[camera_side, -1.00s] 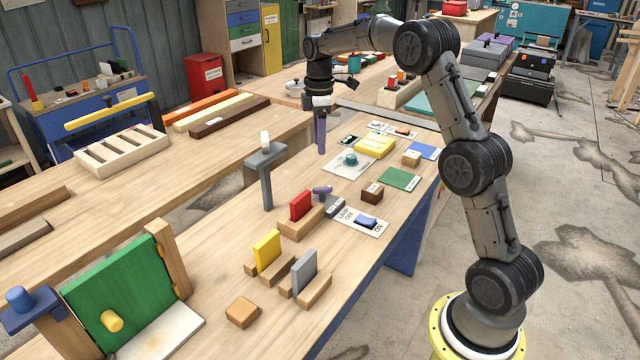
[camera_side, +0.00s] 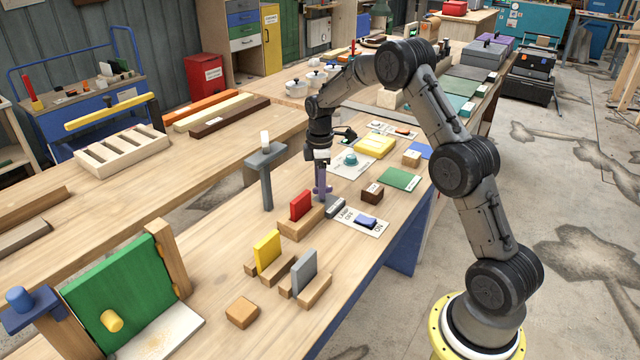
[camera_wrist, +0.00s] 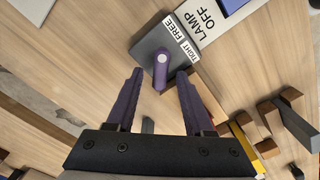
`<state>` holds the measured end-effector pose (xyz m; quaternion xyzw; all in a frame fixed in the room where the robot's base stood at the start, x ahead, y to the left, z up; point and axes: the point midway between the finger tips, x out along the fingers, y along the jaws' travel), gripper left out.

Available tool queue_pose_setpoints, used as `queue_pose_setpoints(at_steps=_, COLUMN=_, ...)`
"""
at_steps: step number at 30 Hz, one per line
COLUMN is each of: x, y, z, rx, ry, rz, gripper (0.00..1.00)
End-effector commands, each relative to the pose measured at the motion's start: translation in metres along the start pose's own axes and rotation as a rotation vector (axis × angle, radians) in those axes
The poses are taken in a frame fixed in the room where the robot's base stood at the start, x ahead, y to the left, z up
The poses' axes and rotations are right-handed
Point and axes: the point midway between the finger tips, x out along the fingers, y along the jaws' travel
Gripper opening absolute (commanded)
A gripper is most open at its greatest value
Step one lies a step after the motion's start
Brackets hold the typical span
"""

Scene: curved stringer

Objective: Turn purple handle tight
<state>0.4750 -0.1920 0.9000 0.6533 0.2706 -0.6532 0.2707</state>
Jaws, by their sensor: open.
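The purple handle (camera_wrist: 160,80) sits on a dark grey plate (camera_wrist: 147,44) with white labels reading FREE (camera_wrist: 173,29) and TIGHT (camera_wrist: 190,49). In the wrist view the handle points down the picture from a pivot with a pale round top, away from the labels. My gripper (camera_wrist: 160,74) is open, with one purple finger to each side of the handle and visible gaps between. In the side view my gripper (camera_side: 320,187) is low, at the handle. The fingers overlap the handle there, so its exact height and any contact cannot be told.
A lamp switch panel (camera_side: 360,222) lies beside the plate. A red block (camera_side: 300,205) on a wooden base stands close by at left. Yellow (camera_side: 267,250) and grey (camera_side: 304,268) upright blocks stand nearer. A grey post stand (camera_side: 265,175) is behind left.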

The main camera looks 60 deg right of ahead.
Motion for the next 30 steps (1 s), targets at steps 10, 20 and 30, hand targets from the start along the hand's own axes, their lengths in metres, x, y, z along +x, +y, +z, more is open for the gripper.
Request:
queue_pose_setpoints(at_steps=10, x=0.0007, y=-0.0001, z=0.0000, rx=0.000, ry=0.000, rz=0.000, gripper=0.36)
queue_pose_setpoints(at_steps=20, x=0.0004, y=0.0000, z=0.0000, rx=0.000, ry=0.000, rz=0.000, gripper=0.00)
queue_pose_setpoints(at_steps=30, x=-0.0002, y=0.0003, z=-0.0001, rx=0.032, ry=0.000, rz=0.000, gripper=0.00)
